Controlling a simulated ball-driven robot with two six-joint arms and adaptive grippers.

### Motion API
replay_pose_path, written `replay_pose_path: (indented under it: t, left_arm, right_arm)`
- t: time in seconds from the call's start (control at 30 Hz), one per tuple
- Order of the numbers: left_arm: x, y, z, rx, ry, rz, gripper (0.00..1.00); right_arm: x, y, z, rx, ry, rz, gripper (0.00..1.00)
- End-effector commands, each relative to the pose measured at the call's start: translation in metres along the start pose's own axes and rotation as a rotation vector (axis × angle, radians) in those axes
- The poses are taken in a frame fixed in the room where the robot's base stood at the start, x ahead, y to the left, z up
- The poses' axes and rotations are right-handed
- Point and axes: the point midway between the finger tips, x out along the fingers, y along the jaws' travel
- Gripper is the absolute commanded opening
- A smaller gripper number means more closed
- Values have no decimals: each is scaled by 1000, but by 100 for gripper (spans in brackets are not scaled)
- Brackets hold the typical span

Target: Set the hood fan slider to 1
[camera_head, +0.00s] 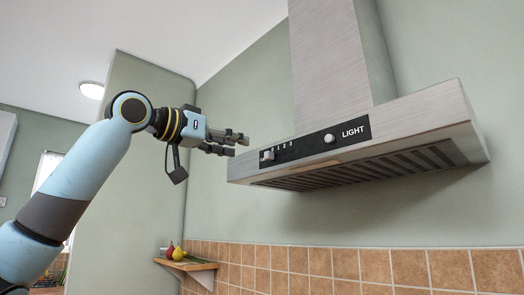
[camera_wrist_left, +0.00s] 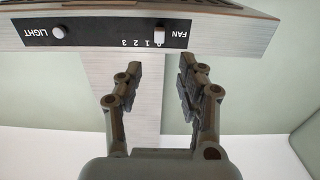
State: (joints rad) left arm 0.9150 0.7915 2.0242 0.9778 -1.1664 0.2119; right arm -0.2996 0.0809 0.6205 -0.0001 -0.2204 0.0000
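The range hood (camera_head: 420,112) hangs on the wall at the right in the head view. Its dark control panel (camera_head: 310,145) has a small fan slider (camera_head: 267,155) at the left end, with the digits 1, 2, 3 to its right. In the left wrist view the panel appears upside down, and the pale slider knob (camera_wrist_left: 160,34) sits at the 0 mark, beside the word FAN. My left gripper (camera_head: 237,146) is open and empty, just left of the slider in the head view. Its fingers (camera_wrist_left: 155,72) point toward the panel, apart from the knob. My right gripper is not in view.
A round LIGHT knob (camera_head: 329,138) sits farther right on the same panel. The hood's metal edge and vent slats (camera_head: 370,165) lie below. A small corner shelf (camera_head: 190,265) with fruit is low on the wall. The space below the hood is clear.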

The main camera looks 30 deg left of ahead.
Motion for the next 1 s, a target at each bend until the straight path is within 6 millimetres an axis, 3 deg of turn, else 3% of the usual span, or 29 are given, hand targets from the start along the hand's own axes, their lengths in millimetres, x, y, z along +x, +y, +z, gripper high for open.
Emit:
replay_pose_path:
  t: [0.2, 0.43, 0.83, 1.0]
  left_arm:
    - [44, 2, -4, -8, -1, 4, 38]
    - [79, 1, -2, -5, -1, 2, 38]
    - [89, 0, 1, 0, -2, -1, 38]
    - [89, 0, 1, 0, -2, -1, 18]
  right_arm:
    - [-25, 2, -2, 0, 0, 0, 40]
    - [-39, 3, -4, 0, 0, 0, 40]
    - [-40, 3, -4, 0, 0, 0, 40]
    - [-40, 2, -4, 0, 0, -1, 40]
